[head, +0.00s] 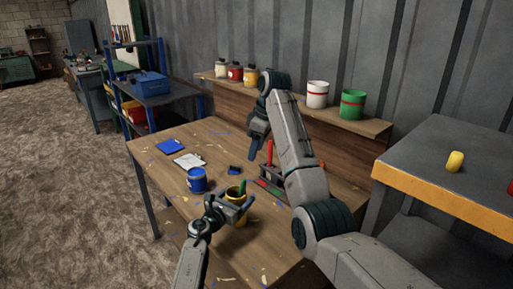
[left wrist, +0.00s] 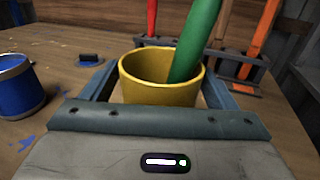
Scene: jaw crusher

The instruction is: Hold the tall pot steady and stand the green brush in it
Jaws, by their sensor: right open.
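The yellow pot (head: 235,216) stands upright on the wooden workbench; it also shows in the left wrist view (left wrist: 160,92). The green brush (head: 242,187) stands in it, handle up, leaning right against the rim in the left wrist view (left wrist: 194,42); its lower end is hidden inside the pot. My left gripper (head: 229,207) has a finger on each side of the pot and is shut on it. My right gripper (head: 254,151) is open and empty, above the bench beyond the pot, apart from the brush.
A blue paint can (head: 197,181) stands left of the pot. A dark tool rack (head: 270,174) with red and orange handles is behind it. A clipboard (head: 189,161) and a blue pad (head: 171,146) lie at the far left. Paint cans line the back shelf (head: 376,127).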

